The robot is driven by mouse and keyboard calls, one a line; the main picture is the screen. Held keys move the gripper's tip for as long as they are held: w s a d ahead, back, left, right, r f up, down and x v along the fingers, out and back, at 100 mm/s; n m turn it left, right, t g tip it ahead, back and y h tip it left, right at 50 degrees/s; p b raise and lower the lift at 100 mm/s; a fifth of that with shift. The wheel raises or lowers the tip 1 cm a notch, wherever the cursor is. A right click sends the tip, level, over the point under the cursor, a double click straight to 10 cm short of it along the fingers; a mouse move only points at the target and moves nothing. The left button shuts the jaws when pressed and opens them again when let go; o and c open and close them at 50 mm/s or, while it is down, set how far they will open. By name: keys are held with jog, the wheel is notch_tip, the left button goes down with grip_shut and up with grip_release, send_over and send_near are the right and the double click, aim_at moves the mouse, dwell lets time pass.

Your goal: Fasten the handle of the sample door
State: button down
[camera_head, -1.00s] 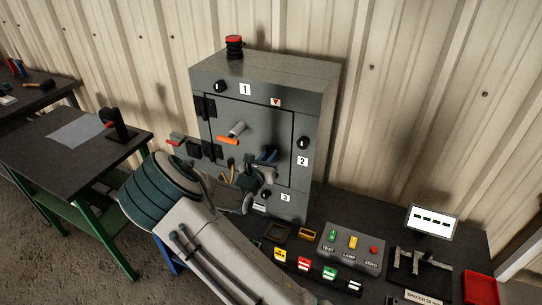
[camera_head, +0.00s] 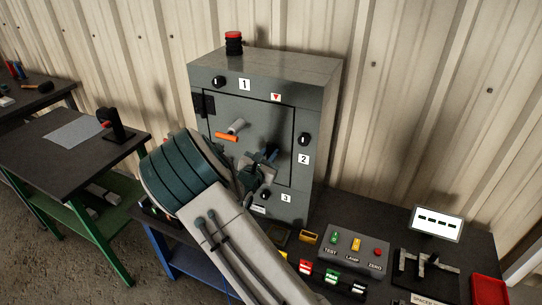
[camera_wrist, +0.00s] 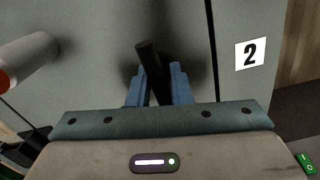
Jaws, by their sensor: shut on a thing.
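The grey cabinet (camera_head: 315,95) has a front door (camera_head: 265,120) that looks flush with its frame. My gripper (camera_wrist: 158,82) is in front of the door's right part. Its blue fingers are shut on a dark bar-shaped handle (camera_wrist: 148,55), which sticks up past the fingertips and is tilted a little in the wrist view. In the head view my gripper (camera_head: 267,155) partly hides the handle and the lower door. Whether the handle is fastened cannot be told.
A grey cylinder with an orange part (camera_head: 227,136) stands out from the door, left of my gripper. Black knobs sit by labels 1 (camera_head: 218,82), 2 (camera_head: 303,139) and 3 (camera_head: 265,195). A button box (camera_head: 355,250) stands on the bench at the right.

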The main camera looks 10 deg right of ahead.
jog(key=c, duration=1.3)
grip_release()
jog(key=shift+d, duration=0.1)
jog(key=shift+c, duration=0.2)
jog(key=b+v, duration=0.2)
jog(key=v, duration=1.2)
jog(key=shift+r, duration=0.1)
